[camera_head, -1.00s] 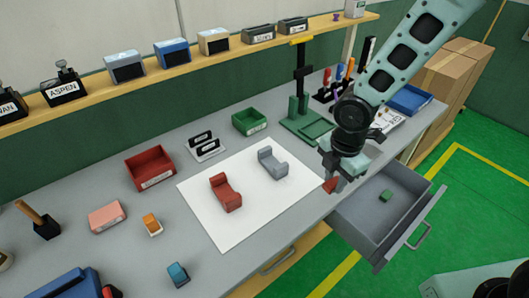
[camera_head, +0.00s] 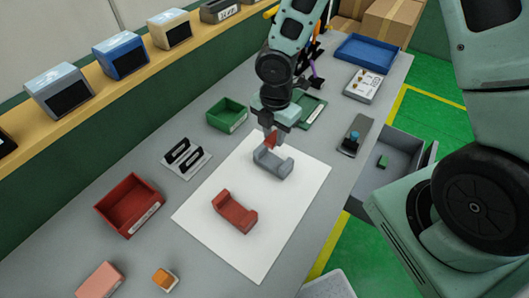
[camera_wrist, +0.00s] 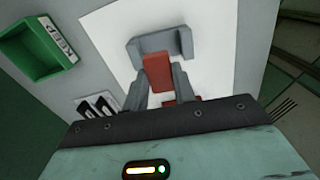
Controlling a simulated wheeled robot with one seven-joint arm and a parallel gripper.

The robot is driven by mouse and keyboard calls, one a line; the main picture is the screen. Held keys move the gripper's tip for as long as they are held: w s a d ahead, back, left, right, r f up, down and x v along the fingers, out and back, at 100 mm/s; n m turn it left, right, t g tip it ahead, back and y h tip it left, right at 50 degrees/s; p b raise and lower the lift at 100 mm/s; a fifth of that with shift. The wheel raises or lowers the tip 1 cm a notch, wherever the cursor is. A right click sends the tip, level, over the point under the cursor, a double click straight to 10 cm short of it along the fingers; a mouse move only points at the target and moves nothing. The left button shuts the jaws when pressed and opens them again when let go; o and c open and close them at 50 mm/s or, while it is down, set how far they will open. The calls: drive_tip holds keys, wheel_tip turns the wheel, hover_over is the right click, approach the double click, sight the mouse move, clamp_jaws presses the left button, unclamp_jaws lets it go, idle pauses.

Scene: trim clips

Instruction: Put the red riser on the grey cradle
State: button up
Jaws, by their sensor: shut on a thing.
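The grey cradle (camera_head: 268,164) lies on the white sheet (camera_head: 300,205), its two raised ends apart with a gap between them. My gripper (camera_head: 271,133) is directly at the cradle, pointing down, shut on the red riser (camera_head: 272,140). In the wrist view the riser (camera_wrist: 158,72) sits between the two fingers (camera_wrist: 157,88), its far end over the middle of the grey cradle (camera_wrist: 150,43). I cannot tell whether the riser touches the cradle. A red cradle (camera_head: 234,213) of like shape lies nearer on the same sheet.
A green bin (camera_head: 227,114), a black-and-white holder (camera_head: 185,158) and a red bin (camera_head: 130,205) stand left of the sheet. An open drawer (camera_head: 400,150) holding a green block (camera_head: 383,161) juts out at right. The sheet's near right part is clear.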

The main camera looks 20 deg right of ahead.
sight(273, 161)
wheel_tip(273, 161, down, 8)
drive_tip(key=shift+f, duration=0.2)
idle(0.3)
drive_tip(key=shift+f, duration=0.25)
drive_tip(key=o, duration=0.6)
drive_tip(key=shift+r, duration=0.1)
drive_tip(key=shift+o, duration=0.2)
